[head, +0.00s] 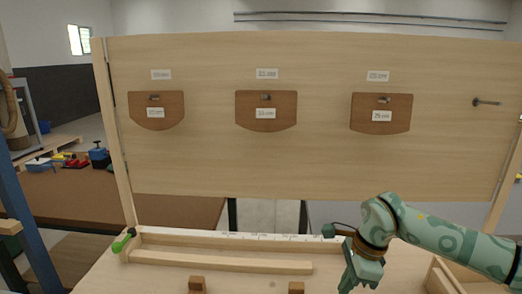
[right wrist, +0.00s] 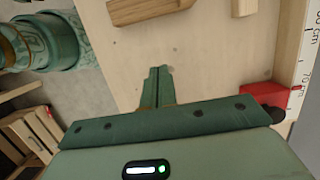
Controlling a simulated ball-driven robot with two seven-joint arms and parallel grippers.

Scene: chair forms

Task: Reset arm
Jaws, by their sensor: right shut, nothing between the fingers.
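My right gripper (head: 358,284) is at the lower right of the head view, low over the wooden workbench (head: 150,277) and in front of the upright board. In the right wrist view its two green fingers (right wrist: 158,78) are together, with nothing between them. The pale wooden surface lies beyond the fingertips. My left gripper is not in the head view.
An upright board (head: 220,170) carries three hung brown chair forms (head: 157,112), (head: 266,112), (head: 382,115) and a bare peg (head: 487,102). A wooden rail (head: 220,263) and small blocks (head: 197,284) lie on the bench. A red block (right wrist: 265,96) is beside the ruler.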

